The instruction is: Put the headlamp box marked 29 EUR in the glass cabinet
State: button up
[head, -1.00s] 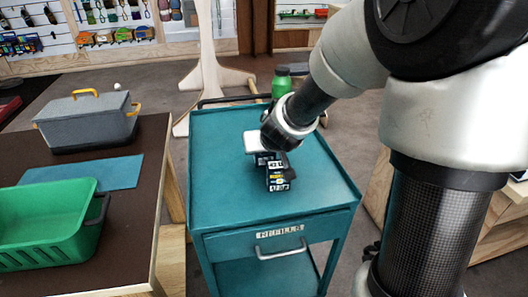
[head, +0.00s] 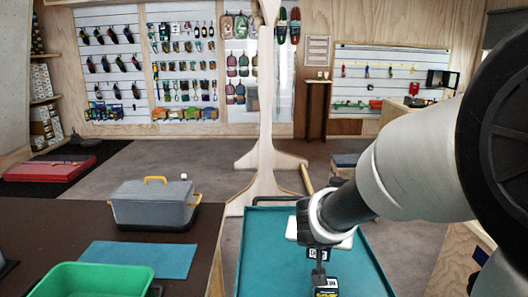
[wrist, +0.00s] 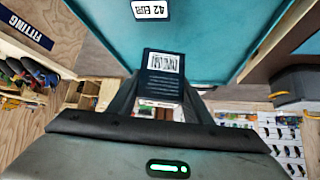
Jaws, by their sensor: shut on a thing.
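My gripper (wrist: 160,98) is shut on a small dark blue box (wrist: 163,72) in the wrist view. The face toward the camera carries a white barcode label; no price shows on it there. In the head view, the gripper is over the teal cart (head: 268,262), with a small dark box with a white label (head: 317,254) at it. Another dark box (head: 326,290) is just below in the picture, cut by the lower edge. In the wrist view a white tag reading 42 EUR (wrist: 151,9) shows at the top. I cannot make out a 29 EUR mark or the glass cabinet.
A brown table (head: 60,222) at left holds a grey toolbox (head: 152,208), a blue mat (head: 140,260) and a green basket (head: 95,282). A wooden stand (head: 265,150) rises behind the cart. Open floor (head: 180,160) lies beyond; display walls line the back.

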notch_tip(320, 180, up, 15)
jog(key=p, duration=1.3)
jog(key=shift+m+h, duration=0.4)
jog(key=shift+m, duration=0.2)
jog(key=w+f+b, duration=0.2)
jog(key=f+b, duration=0.5)
jog(key=f, duration=0.2)
jog(key=w+f+b, duration=0.3)
jog(key=f+b, duration=0.5)
jog(key=f, duration=0.1)
jog(key=w+f+b, duration=0.2)
jog(key=f+b, duration=0.6)
jog(key=f, duration=0.2)
jog(key=shift+w+f, duration=0.1)
jog(key=shift+w, duration=0.1)
jog(key=shift+f+b, duration=0.2)
jog(key=shift+b, duration=0.1)
jog(key=o, duration=1.2)
jog(key=shift+o, duration=0.2)
jog(key=shift+r, duration=0.15)
